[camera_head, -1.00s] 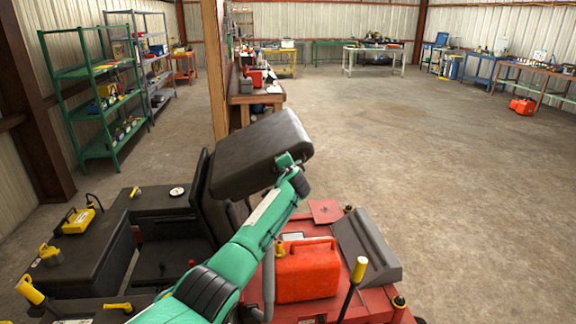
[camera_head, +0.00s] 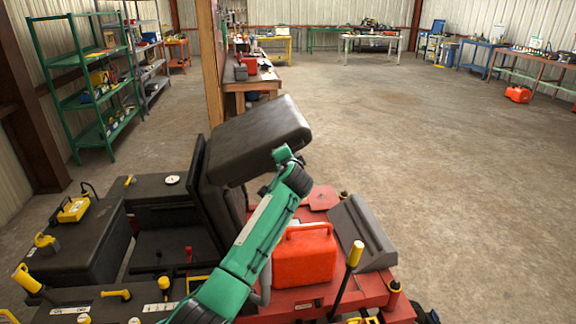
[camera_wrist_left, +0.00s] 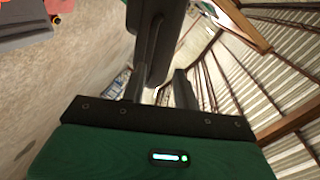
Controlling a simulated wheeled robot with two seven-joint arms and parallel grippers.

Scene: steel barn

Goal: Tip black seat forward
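The black seat (camera_head: 258,142) is on the red machine. Its thick upper pad leans up to the right above a darker upright panel. My left arm, teal, reaches up from the bottom, and my left gripper (camera_head: 284,156) is at the pad's right-hand lower edge. In the left wrist view the dark seat (camera_wrist_left: 160,35) comes down between the two fingers of my left gripper (camera_wrist_left: 160,88). The fingers stand apart, with a bright gap beside the right finger. Contact on the left finger's side cannot be told. My right gripper is out of view.
A red can (camera_head: 304,258) and a yellow-topped lever (camera_head: 355,254) stand close right of my left arm. Black boxes with yellow handles (camera_head: 72,210) are at left. A wooden post (camera_head: 210,65) and workbench (camera_head: 252,85) are behind. Open floor (camera_head: 430,150) lies to the right.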

